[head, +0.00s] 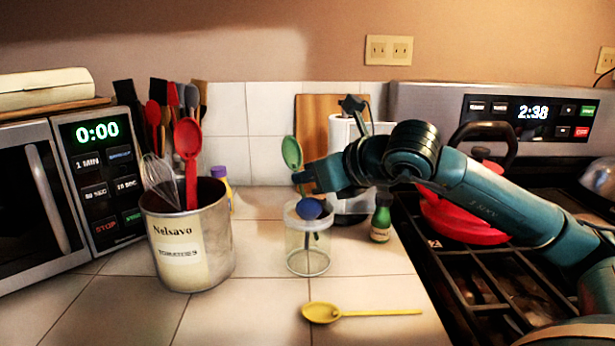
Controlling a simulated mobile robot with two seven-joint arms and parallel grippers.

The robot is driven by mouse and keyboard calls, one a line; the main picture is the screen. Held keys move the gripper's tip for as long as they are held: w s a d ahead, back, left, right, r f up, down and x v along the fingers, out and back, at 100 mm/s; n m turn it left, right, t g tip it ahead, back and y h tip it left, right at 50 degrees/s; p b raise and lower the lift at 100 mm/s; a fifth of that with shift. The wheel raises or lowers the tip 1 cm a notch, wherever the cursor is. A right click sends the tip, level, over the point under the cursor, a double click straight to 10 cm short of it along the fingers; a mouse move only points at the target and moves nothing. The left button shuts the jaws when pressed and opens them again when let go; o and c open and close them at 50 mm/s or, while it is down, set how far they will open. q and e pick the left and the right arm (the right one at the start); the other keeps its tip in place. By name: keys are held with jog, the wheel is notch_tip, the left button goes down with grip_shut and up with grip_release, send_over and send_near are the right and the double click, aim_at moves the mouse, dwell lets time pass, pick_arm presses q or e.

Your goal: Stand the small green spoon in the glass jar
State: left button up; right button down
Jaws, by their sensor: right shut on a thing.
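The small green spoon (291,153) is held bowl up by my right gripper (302,182), which is shut on its handle just above the glass jar. The clear glass jar (308,262) stands on the tiled counter. A blue spoon (310,209) is in the jar, its bowl at the rim and a dark handle showing through the glass. The gripper and the blue bowl hide the lower part of the green handle, so I cannot tell whether its end is inside the jar. My left gripper is not in view.
A yellow spoon (321,313) lies in front of the jar. A metal utensil can (215,250) stands to its left, beside a microwave (110,215). A small green bottle (381,218) and a paper towel roll (345,135) are close by.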

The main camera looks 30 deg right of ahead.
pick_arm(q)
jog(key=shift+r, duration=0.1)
pick_arm(e)
jog(key=c, duration=1.5)
grip_release()
